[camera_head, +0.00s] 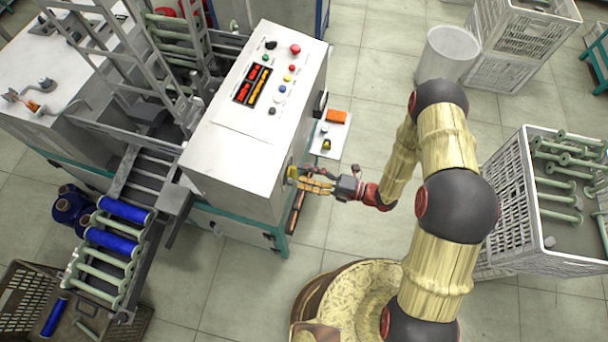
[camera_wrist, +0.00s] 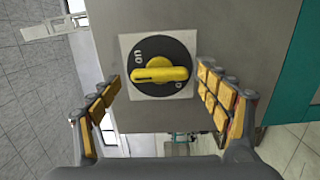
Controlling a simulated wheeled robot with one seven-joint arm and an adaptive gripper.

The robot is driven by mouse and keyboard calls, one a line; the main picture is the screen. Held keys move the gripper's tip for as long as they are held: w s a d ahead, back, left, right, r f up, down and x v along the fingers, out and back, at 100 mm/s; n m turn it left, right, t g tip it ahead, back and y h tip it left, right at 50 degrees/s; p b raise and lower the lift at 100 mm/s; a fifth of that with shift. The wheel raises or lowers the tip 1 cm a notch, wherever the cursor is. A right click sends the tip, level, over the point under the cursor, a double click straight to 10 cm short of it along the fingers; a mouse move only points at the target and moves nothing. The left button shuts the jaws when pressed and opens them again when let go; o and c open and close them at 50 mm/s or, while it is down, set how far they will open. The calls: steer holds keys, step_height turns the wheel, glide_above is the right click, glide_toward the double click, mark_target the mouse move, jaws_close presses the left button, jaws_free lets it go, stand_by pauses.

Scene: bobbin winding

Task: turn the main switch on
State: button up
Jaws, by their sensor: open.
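The main switch (camera_wrist: 160,75) is a yellow knob on a black round dial with a pale square plate. In the wrist view it sits on the grey machine side, with the knob lying about level across the dial. "On" is marked at the dial's upper left; another marking at the lower right is only partly readable. My gripper (camera_wrist: 165,100) is open, its yellow-padded fingers on either side of the dial, apart from the knob. In the head view my gripper (camera_head: 312,181) is at the machine's right side, and the switch is mostly hidden there.
The machine cabinet (camera_head: 235,150) has a sloped panel of buttons and red displays. A small shelf (camera_head: 325,145) with an orange item juts out above my gripper. A white crate of bobbins (camera_head: 515,200) stands at the right. Open floor lies between.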

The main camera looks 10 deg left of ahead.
steer(key=s+d, duration=0.1)
steer(key=d, duration=0.7)
steer(key=shift+s, duration=0.15)
steer(key=shift+a, duration=0.1)
stand_by(0.5)
